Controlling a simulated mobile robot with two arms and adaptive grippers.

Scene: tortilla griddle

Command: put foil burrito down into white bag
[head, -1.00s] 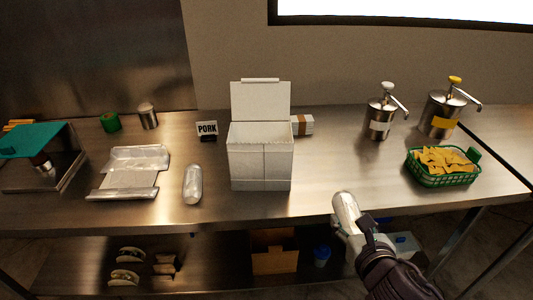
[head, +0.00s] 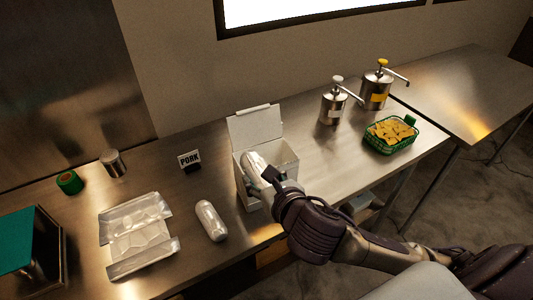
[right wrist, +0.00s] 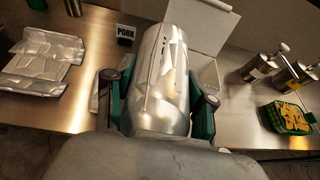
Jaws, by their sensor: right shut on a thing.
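My right gripper (head: 268,182) is shut on a foil burrito (head: 254,164). In the head view the burrito overlaps the open top of the white bag (head: 287,160), a box-like container with its back flap up. I cannot tell whether the burrito's end is below the rim. In the right wrist view the foil burrito (right wrist: 158,80) lies between the two fingers (right wrist: 157,103), with the white bag (right wrist: 207,72) behind it and to the right. A second foil burrito (head: 211,221) lies on the counter left of the bag. My left gripper is not in view.
A crumpled foil sheet (head: 137,236) lies on the counter at left. Two pump dispensers (head: 334,104) (head: 376,88) and a green basket of chips (head: 391,134) stand at right.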

